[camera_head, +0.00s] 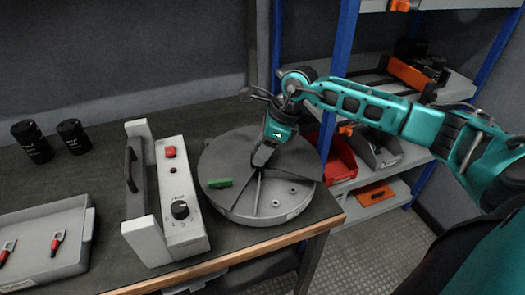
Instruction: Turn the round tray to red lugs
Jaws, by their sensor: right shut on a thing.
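A round grey tray (228,165) stands on the dark bench near its right front corner. Thin dividers split its top into sections. A green piece (220,183) lies in its left section, and small round holes show in the front right section. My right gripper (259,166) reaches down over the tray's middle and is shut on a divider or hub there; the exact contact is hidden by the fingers. Two red-sleeved lugs (57,242) lie in a grey open bin (88,240) at the left front. My left gripper is out of view.
A grey box (182,238) with a black handle, a red button and a black knob stands just left of the tray. Two black cylinders (33,142) stand at the back left. A blue-post shelf (341,60) with red and orange items stands to the right.

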